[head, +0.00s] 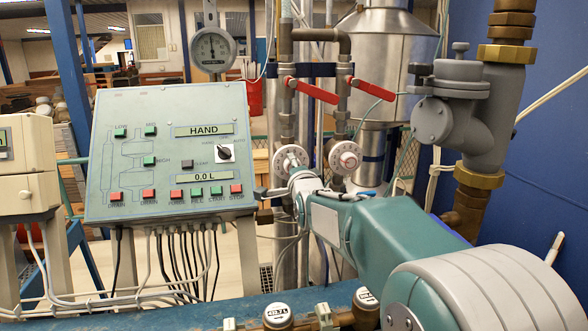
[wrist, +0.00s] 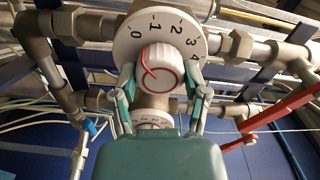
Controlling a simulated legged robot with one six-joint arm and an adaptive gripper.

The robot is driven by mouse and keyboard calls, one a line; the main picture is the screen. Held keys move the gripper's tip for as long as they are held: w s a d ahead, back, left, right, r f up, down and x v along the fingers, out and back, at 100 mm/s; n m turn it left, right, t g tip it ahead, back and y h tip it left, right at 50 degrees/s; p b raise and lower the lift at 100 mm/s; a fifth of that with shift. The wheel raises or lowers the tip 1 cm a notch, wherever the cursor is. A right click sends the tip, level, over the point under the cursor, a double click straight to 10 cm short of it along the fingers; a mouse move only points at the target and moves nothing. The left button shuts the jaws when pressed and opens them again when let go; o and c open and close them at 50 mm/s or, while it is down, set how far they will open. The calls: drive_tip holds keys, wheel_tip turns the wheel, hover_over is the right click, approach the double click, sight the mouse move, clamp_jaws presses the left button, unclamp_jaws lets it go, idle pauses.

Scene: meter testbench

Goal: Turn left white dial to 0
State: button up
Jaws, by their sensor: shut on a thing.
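The left white dial (head: 289,159) is on a pipe right of the control panel, with my gripper (head: 284,188) at its lower edge. In the wrist view the white dial plate (wrist: 200,42) shows the numbers 0 to 4, with 0 at left. Its white knob (wrist: 163,66) has a red ring and a red pointer line towards its upper left, roughly between 0 and 1. My gripper's fingers (wrist: 160,74) are shut on the knob from both sides. The right white dial (head: 345,157) stands beside it, apart from the gripper.
Red lever handles (head: 315,91) sit above the dials. The control panel (head: 170,150) is at left, with a round gauge (head: 211,49) above it. A large grey and brass valve pipe (head: 490,110) stands at right.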

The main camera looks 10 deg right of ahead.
drive_tip(key=shift+f, duration=0.35)
drive_tip(key=o, duration=1.1)
drive_tip(key=shift+a, duration=0.1)
drive_tip(key=shift+o, duration=0.2)
drive_tip(key=shift+r, duration=0.1)
drive_tip(key=shift+r, duration=0.1)
drive_tip(key=s, duration=1.1)
drive_tip(key=shift+s, duration=0.4)
